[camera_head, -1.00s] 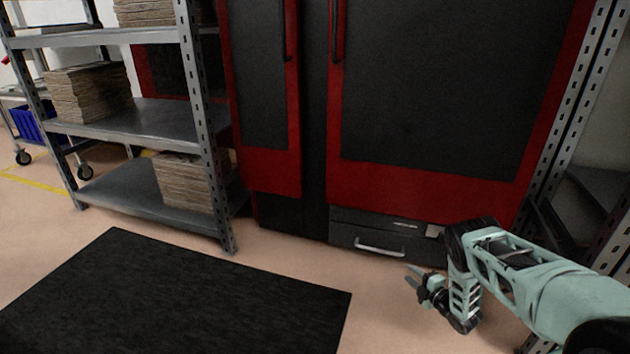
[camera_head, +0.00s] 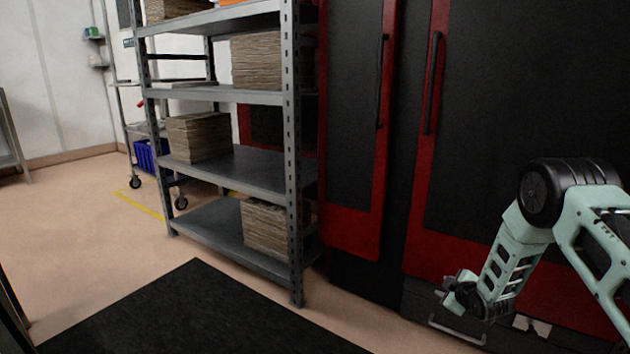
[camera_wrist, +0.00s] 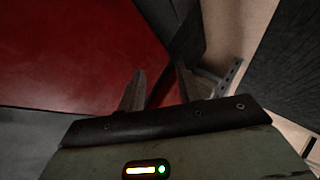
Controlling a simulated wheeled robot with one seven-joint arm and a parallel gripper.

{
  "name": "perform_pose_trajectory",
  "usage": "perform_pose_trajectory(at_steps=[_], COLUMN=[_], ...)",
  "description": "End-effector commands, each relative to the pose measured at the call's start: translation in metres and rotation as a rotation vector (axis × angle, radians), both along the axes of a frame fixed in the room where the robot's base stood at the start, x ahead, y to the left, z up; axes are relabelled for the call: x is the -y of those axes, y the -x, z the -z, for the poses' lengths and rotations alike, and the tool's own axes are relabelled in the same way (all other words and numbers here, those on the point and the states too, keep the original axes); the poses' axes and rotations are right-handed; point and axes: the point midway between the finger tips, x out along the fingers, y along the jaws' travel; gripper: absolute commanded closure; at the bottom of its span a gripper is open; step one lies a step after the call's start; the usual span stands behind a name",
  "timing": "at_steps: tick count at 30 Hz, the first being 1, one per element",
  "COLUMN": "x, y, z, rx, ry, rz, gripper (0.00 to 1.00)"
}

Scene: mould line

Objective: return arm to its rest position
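My arm (camera_head: 522,245) is in the right of the head view, bent at a dark joint, with its lower link hanging down. My gripper (camera_head: 447,290) is at the lower end of that link, in front of the lower part of the red and black machine. In the wrist view the two fingers of my gripper (camera_wrist: 160,80) stand apart, with nothing seen between them. A red panel (camera_wrist: 70,60) fills the left of that view.
The red and black machine (camera_head: 350,228) stands close behind my arm. A grey metal shelf (camera_head: 215,225) with stacks of brown sheets stands left of it. A black mat (camera_head: 190,315) lies on the floor. A cart with a blue bin (camera_head: 145,156) is further back.

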Motion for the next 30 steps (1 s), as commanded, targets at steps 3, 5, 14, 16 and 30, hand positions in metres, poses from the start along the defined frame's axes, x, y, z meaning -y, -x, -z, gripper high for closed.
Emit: perform_pose_trajectory(at_steps=[3,5,14,16,30], x=[-0.039,-0.057,-0.149,-0.169,-0.257], y=[0.007,0.014,0.075,0.095,0.275], z=[-0.038,-0.055,-0.132,-0.149,-0.246], rx=[-0.069,-0.109,-0.322,-0.376,-0.725], ry=[-0.07,-0.103,-0.244,-0.267,-0.304], rz=[0.019,0.029,0.064,0.068,0.109], gripper=[0.66,0.66,0.66,0.66,0.66])
